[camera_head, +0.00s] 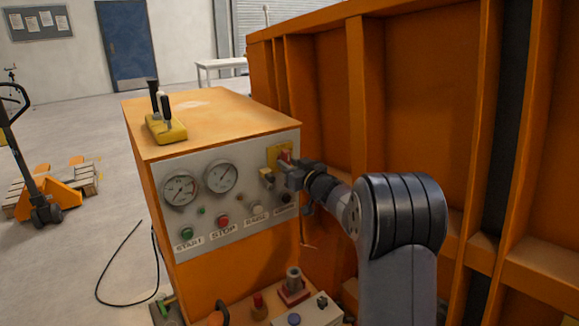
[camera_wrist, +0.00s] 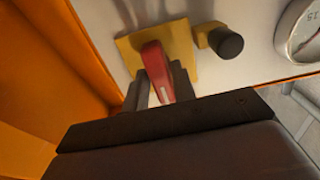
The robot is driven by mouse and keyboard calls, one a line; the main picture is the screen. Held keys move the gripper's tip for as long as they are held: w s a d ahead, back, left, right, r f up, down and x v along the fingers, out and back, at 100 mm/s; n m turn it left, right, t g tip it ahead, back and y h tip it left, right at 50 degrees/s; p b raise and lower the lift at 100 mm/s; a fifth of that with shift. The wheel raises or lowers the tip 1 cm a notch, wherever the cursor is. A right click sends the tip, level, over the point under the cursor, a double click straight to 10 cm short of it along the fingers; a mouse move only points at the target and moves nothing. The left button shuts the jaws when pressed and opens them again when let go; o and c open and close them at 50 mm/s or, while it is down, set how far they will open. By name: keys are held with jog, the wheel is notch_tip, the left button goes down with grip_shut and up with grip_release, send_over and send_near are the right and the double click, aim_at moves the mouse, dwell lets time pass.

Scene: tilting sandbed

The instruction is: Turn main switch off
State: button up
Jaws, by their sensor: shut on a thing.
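The main switch is a red handle (camera_head: 285,155) on a yellow plate (camera_head: 272,154), at the upper right of the grey control panel (camera_head: 232,232). In the wrist view the red handle (camera_wrist: 155,62) stands out from the yellow plate (camera_wrist: 183,38). My gripper (camera_head: 289,168) reaches the switch from the right. Its dark fingers (camera_wrist: 165,85) are shut on the red handle. The fingers and wrist hide part of the handle and plate. I cannot read any on or off marking.
Beside the switch is a small yellow and black fitting (camera_head: 267,177). Two gauges (camera_head: 221,176) and START and STOP buttons (camera_head: 223,220) are further left. A yellow lever box (camera_head: 165,127) stands on the cabinet. The orange ribbed wall (camera_head: 420,100) is close on the right.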

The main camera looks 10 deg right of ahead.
jog(key=shift+f, duration=0.15)
jog(key=o, duration=0.9)
jog(key=shift+c, duration=0.2)
jog(key=b+v, duration=0.1)
jog(key=v, duration=1)
jog(key=shift+b, duration=0.35)
jog(key=shift+w, duration=0.1)
jog(key=p+x, duration=0.1)
jog(key=x, duration=0.9)
jog(key=shift+w+a+p, duration=0.2)
jog(key=shift+w+p, duration=0.15)
jog(key=shift+p, duration=0.05)
jog(key=shift+s, duration=0.1)
